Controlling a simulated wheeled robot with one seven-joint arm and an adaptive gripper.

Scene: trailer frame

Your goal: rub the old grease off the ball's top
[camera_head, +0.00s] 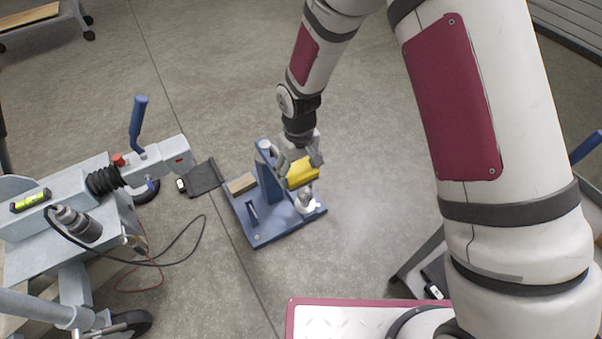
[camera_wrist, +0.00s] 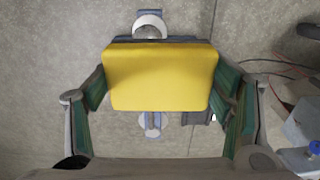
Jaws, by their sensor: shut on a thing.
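My gripper (camera_head: 301,173) is shut on a yellow block (camera_head: 303,174), which looks like a sponge or pad. In the wrist view the block (camera_wrist: 160,78) is held level between both fingers and fills the middle. The metal ball (camera_head: 306,195) stands on a pale round base at the right end of a blue stand (camera_head: 262,238). The block is just above and behind the ball in the head view; I cannot tell whether they touch. In the wrist view part of the ball (camera_wrist: 149,31) shows beyond the block's far edge. Grease on its top is too small to see.
A wooden-topped block (camera_head: 240,184) and a blue post (camera_head: 268,165) are on the stand. A dark flat pad (camera_head: 201,179) lies on its left. A grey trailer coupling (camera_head: 150,163) with a blue lever and loose cables is further left.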

